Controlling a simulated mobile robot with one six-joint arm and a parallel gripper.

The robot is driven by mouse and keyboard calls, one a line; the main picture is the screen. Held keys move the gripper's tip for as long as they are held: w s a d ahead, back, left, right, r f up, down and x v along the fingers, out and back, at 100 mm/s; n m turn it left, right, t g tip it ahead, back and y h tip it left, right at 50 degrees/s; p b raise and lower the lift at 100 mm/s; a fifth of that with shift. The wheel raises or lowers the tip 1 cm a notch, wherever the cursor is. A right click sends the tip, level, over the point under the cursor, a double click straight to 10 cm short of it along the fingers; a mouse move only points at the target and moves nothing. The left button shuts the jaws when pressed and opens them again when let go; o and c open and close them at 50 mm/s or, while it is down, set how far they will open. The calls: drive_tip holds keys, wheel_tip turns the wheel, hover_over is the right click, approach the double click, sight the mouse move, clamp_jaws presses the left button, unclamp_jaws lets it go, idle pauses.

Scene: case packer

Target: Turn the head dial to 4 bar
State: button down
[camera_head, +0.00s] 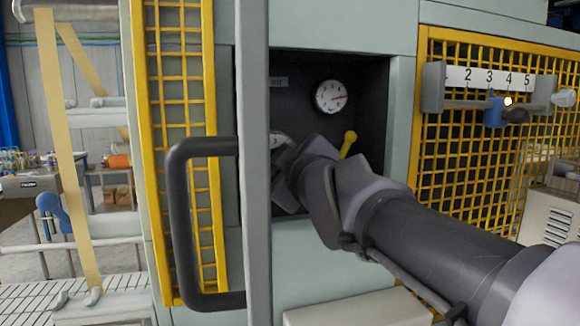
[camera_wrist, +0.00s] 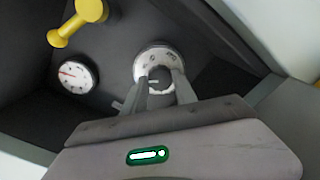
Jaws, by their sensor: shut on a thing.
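The head dial (camera_wrist: 147,62) is a round white disc with dark marks on the back wall of a dark recess. In the head view only its upper edge (camera_head: 281,138) shows; my arm hides the rest. My gripper (camera_wrist: 163,84) is at the dial, with its two fingers shut on the dial's knob. The knob is mostly hidden between the fingers. A round white gauge (camera_head: 331,97) with a red needle sits above and to the right of the dial in the head view; the needle points right. The gauge also shows in the wrist view (camera_wrist: 75,74). I cannot read the dial's setting.
A yellow lever (camera_head: 348,143) stands right of my wrist in the recess. An open door's grey edge (camera_head: 254,160) and black handle (camera_head: 180,220) stand at the left. A numbered scale (camera_head: 490,79) with a blue slider (camera_head: 494,112) is on the yellow mesh at right.

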drive_tip(key=shift+n, duration=1)
drive_tip(key=c, duration=1)
unclamp_jaws()
